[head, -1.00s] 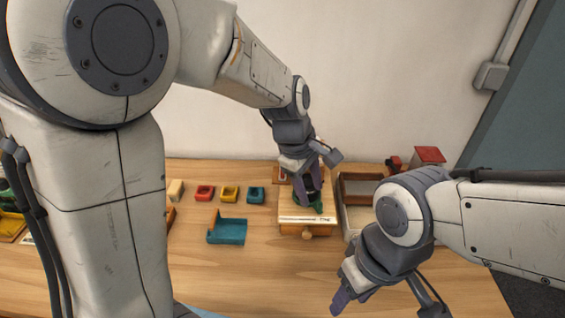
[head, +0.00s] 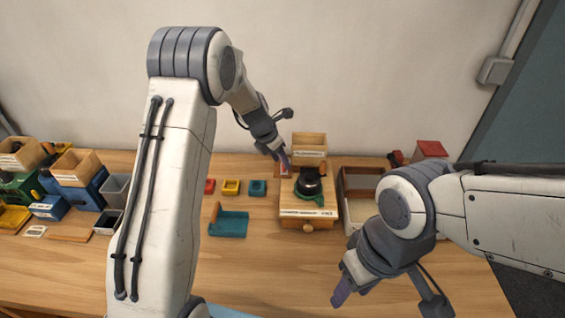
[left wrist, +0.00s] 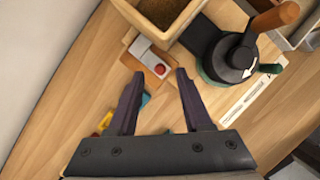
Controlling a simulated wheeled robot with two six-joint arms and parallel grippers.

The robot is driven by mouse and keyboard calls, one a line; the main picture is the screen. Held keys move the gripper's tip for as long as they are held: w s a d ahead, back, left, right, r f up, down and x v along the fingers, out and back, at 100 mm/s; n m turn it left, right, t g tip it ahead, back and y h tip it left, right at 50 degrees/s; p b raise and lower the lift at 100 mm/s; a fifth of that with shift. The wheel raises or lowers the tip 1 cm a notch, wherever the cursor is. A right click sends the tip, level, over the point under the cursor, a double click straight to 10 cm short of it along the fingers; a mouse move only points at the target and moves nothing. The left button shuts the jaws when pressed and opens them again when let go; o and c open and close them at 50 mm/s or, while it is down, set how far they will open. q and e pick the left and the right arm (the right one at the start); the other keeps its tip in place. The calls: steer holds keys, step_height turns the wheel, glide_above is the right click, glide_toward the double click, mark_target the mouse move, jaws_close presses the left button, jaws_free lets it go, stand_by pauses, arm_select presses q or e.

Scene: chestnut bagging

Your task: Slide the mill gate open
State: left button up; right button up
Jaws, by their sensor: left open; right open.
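The mill (head: 308,208) stands on the table in the head view, a wooden body with a front knob, a black and green grinding head (head: 309,184) and a wooden hopper (head: 309,146) behind. In the left wrist view, a pale metal slide with a red knob (left wrist: 160,69), which looks like the gate, lies below the hopper (left wrist: 168,12). My left gripper (head: 284,163) is open and empty at the mill's back left; in the wrist view its fingertips (left wrist: 157,74) are on either side of the slide's near end. Contact cannot be told. My right gripper (head: 340,291) is open near the front.
The brown crank handle (left wrist: 274,17) rises from the grinding head. A teal tray (head: 229,224) and small red, yellow and teal blocks lie left of the mill. A wooden compartment box (head: 359,185) stands close on its right. Several bins crowd the far left.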

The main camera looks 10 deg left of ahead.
arm_select(q)
steer(key=shift+x, duration=1.35)
jaws_close()
stand_by(0.4)
